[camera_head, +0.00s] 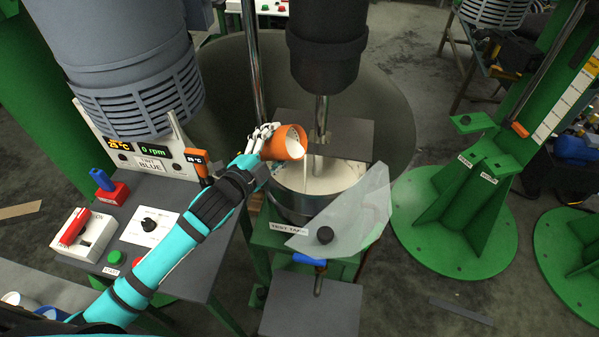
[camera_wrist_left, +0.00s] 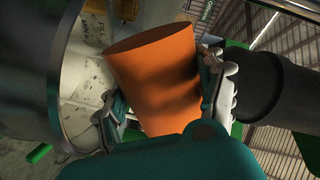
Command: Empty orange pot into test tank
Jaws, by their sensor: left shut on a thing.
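The orange pot (camera_head: 285,142) is tilted on its side over the test tank (camera_head: 300,207), its mouth facing right. Pale contents show at its mouth, and a thin pale stream runs down from its lip toward the tank. The tank holds a pale cream liquid. My left gripper (camera_head: 268,138) is shut on the pot. In the left wrist view the pot (camera_wrist_left: 155,75) sits between the fingers of my left gripper (camera_wrist_left: 165,105). My right gripper is not in view.
A dark motor (camera_head: 328,50) with a vertical shaft (camera_head: 321,112) hangs over the tank, just right of the pot. A grey plate (camera_head: 345,136) lies behind the pot. A clear guard (camera_head: 350,212) stands at the tank's front right. A control panel (camera_head: 140,222) is at left.

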